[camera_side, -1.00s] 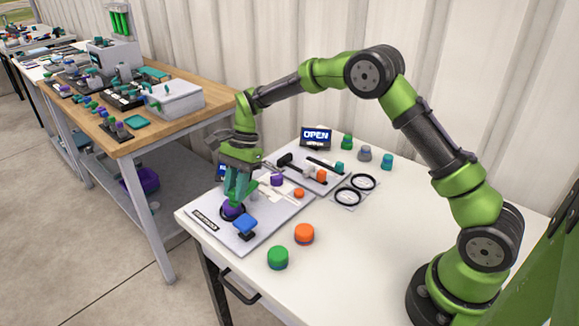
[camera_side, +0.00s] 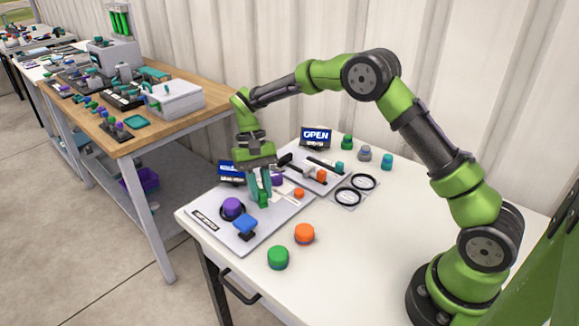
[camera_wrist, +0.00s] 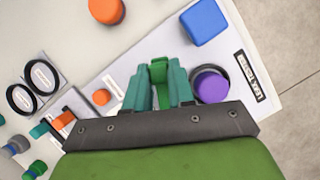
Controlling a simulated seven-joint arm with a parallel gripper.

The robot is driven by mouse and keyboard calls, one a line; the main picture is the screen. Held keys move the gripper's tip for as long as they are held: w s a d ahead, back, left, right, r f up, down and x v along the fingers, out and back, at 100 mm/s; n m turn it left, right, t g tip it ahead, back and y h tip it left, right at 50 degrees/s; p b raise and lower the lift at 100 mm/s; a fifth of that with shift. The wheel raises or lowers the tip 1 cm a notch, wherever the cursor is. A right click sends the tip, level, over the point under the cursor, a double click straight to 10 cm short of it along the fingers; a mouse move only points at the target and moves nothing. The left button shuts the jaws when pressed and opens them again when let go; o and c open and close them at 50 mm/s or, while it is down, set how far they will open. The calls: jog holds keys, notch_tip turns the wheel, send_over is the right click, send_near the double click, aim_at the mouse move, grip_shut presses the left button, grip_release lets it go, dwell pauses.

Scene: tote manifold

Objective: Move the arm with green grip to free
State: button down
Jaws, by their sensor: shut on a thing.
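My gripper (camera_side: 265,193) is low over the pale panel (camera_side: 264,226) on the white table. In the wrist view its teal fingers (camera_wrist: 158,88) are closed around the green grip (camera_wrist: 158,70). The green grip also shows in the side view (camera_side: 263,201), low between the fingers. The arm that carries the grip is mostly hidden by the fingers and palm. A purple knob (camera_side: 232,208) sits on the panel just left of my gripper. A blue square button (camera_side: 245,223) stands in front of it.
Orange (camera_side: 304,233) and green (camera_side: 278,257) round pieces stand on the table in front. Behind are a second panel with an orange knob (camera_side: 321,175), black rings (camera_side: 363,182), a sign reading OPEN (camera_side: 316,138) and several small knobs. A dark blue display (camera_side: 231,172) stands at the panel's back. The table's right side is clear.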

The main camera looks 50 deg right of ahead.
jog(key=shift+s+d+n+h, duration=0.15)
jog(key=shift+d+n+h, duration=0.15)
jog(key=shift+d+n, duration=0.35)
jog(key=shift+s+d+n+h, duration=0.1)
jog(key=shift+d+n+h, duration=0.2)
jog(key=shift+n, duration=0.65)
jog(key=c, duration=1)
grip_release()
jog(key=shift+o, duration=0.2)
jog(key=v, duration=1.2)
jog(key=shift+w, duration=0.1)
